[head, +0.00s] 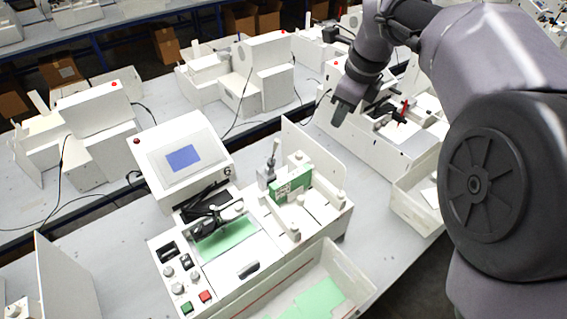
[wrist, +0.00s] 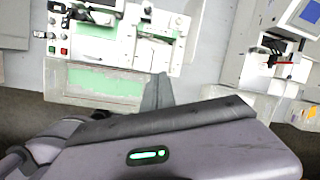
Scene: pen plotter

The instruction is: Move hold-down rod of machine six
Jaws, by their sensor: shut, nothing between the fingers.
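Machine six (head: 185,158), marked with a 6, stands on the bench left of centre in the head view, with a blue screen and a green sheet (head: 228,240) on its bed. A black arm-like part (head: 208,222) lies over the back of the sheet. A grey upright lever (head: 273,158) stands behind a green block (head: 291,184). I cannot tell for certain which part is the hold-down rod. My gripper (head: 341,112) is shut and empty, up and right of the machine, touching nothing. Its fingers (wrist: 157,92) also show in the wrist view, with a machine (wrist: 115,35) beyond.
A white tray (head: 352,272) with green sheets sits before machine six. Another machine (head: 345,118) with a red part stands behind my gripper, and a white bin (head: 405,208) is at right. A thin upright panel (head: 318,150) stands at machine six's right. More machines fill the rear bench.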

